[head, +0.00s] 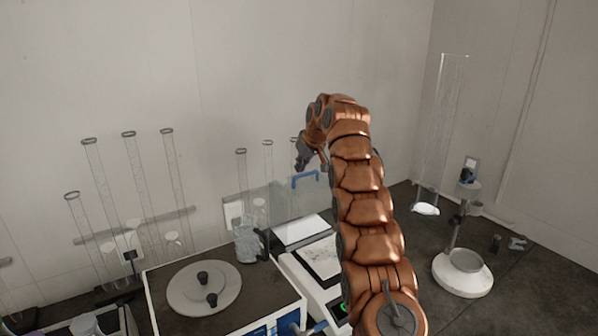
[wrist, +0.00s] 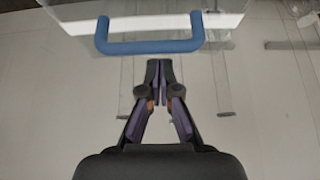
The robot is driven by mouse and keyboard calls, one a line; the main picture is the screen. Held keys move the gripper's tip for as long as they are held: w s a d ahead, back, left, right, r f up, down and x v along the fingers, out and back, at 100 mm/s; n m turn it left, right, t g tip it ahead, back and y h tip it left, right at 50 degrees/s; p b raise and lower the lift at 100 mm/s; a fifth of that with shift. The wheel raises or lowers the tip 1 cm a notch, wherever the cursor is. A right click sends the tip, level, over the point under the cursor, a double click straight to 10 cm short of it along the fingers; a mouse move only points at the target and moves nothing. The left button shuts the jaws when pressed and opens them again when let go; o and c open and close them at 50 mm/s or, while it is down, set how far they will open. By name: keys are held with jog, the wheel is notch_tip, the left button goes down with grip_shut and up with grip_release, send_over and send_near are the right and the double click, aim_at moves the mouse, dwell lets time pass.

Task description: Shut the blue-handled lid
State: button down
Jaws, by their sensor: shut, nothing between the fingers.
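The lid (head: 290,203) is a clear panel standing raised behind the white machine. My arm hides part of the machine and lid.
The white machine (head: 287,262) stands left of my arm. A sieve shaker with a round grey disc (head: 204,288) and a glass jug (head: 247,243) are further left. Tall glass cylinders (head: 97,190) line the wall. A stand with a white base (head: 462,283) is at the right.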

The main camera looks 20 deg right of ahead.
jog(key=shift+s+d+f+b, duration=0.1)
jog(key=shift+s+f+b, duration=0.15)
jog(key=shift+s+b, duration=0.15)
jog(key=shift+r, duration=0.1)
jog(key=shift+s+b, duration=0.2)
jog(key=shift+b, duration=0.5)
